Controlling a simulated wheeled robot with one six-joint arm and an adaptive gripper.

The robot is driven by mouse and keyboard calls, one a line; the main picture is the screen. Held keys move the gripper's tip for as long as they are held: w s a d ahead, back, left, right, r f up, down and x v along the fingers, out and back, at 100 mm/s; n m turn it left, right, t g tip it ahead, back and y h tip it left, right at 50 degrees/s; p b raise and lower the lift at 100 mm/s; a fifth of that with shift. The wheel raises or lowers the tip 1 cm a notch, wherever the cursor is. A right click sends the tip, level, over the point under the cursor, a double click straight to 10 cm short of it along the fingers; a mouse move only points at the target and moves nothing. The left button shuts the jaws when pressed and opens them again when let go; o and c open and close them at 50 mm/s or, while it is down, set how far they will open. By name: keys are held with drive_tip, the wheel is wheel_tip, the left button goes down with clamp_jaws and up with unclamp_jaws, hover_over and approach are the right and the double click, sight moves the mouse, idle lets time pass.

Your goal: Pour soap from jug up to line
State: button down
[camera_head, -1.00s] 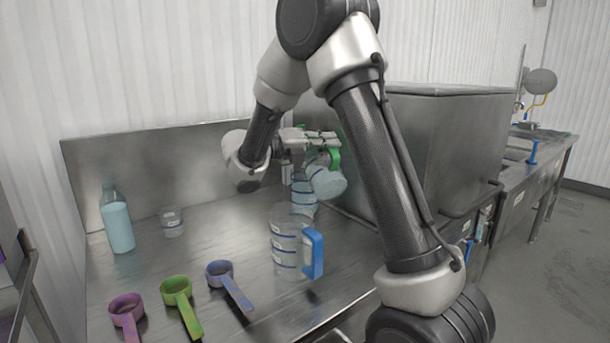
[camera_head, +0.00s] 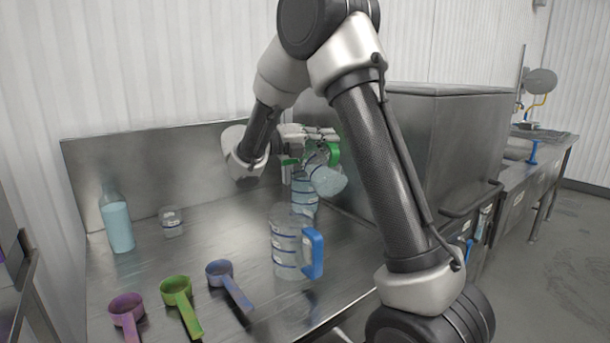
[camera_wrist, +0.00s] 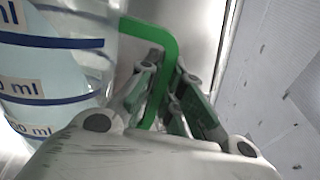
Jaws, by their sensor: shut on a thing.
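My gripper (camera_head: 318,150) is shut on the green handle (camera_wrist: 160,75) of a clear jug (camera_head: 328,178). The jug is off the counter and strongly tilted. In the wrist view the clear jug (camera_wrist: 60,65) fills the left side, with blue lines, ml labels and pale blue liquid. A clear container (camera_head: 304,200) with blue lines and pale blue contents stands just below and left of the held jug, partly hidden by it. I cannot tell whether liquid is flowing between them. A clear jug with a blue handle (camera_head: 313,253) stands upright in front.
A bottle of pale blue liquid (camera_head: 117,227) and a small clear cup (camera_head: 172,223) stand at left. Purple (camera_head: 127,310), green (camera_head: 177,290) and blue (camera_head: 220,272) scoops lie along the front. A large steel box (camera_head: 450,140) stands right. The counter's middle left is clear.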

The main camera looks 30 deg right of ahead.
drive_tip(key=shift+w+r, duration=0.2)
idle(0.6)
idle(0.4)
